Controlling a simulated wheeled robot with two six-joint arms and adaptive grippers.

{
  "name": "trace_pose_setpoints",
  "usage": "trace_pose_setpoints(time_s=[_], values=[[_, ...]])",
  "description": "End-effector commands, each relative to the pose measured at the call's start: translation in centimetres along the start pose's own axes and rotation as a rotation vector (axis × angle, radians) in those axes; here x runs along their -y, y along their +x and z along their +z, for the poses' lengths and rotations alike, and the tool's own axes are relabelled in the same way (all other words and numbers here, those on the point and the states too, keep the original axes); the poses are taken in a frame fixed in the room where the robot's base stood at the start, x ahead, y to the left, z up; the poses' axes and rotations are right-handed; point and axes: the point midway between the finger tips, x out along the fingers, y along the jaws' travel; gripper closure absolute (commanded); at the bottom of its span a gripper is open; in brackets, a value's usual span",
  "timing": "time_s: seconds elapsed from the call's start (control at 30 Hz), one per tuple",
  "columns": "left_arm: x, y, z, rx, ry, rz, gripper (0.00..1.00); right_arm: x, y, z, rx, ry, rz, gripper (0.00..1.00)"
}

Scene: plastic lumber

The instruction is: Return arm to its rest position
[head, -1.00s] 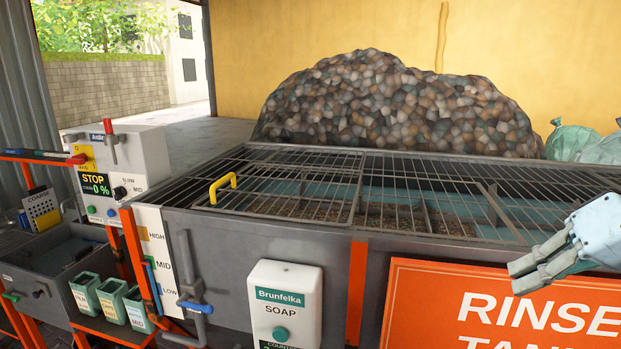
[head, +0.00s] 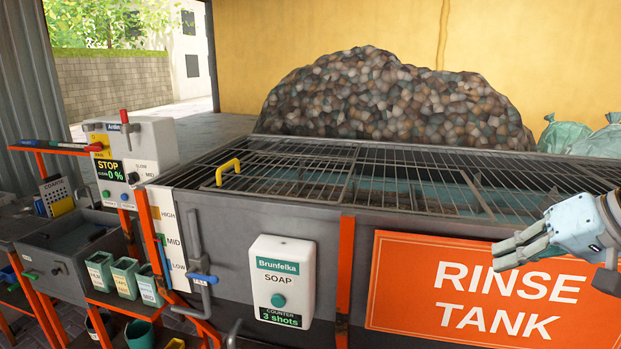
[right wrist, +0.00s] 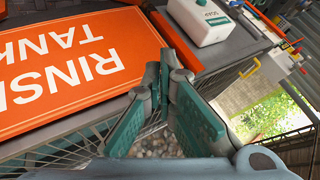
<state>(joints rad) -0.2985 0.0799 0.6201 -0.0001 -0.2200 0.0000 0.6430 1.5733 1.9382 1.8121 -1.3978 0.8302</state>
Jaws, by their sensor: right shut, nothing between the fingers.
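My right gripper (head: 506,254) is at the right of the head view, in front of the orange rinse tank sign (head: 484,290). It is shut and empty, with its fingers pointing left. In the right wrist view its teal fingers (right wrist: 164,72) meet at the tips, with the sign (right wrist: 70,70) to the left. Part of my right arm shows at the right edge of the head view. My left gripper is not in view.
The grey rinse tank (head: 222,222) has a wire grate (head: 300,175) with a yellow handle (head: 228,172). A white soap dispenser (head: 282,260) is on its front. A control box (head: 150,150) and green bins (head: 124,272) stand left. A heap (head: 390,105) lies behind.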

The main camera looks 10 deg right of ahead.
Motion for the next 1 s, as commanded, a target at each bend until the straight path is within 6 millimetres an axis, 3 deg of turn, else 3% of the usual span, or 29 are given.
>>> trace_pose_setpoints(time_s=[0.27,0.43,0.53,0.67,0.77,0.87,1.0], values=[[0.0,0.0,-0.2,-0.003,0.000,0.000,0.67,-4.6,6.5,-4.5,-0.116,0.067,-0.037,1.00],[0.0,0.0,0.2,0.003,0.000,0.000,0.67,-10.9,13.4,-5.6,-0.194,0.126,0.002,1.00],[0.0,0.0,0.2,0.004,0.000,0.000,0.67,-16.4,18.5,-4.3,-0.229,0.155,0.072,1.00],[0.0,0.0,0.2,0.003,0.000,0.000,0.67,-23.2,24.5,0.1,-0.236,0.162,0.188,1.00],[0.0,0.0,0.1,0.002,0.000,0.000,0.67,-27.8,28.3,4.9,-0.211,0.147,0.280,1.00],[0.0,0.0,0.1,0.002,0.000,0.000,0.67,-31.7,31.5,10.8,-0.166,0.116,0.367,1.00],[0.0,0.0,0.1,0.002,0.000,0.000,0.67,-35.7,34.9,20.2,-0.072,0.046,0.471,1.00]])
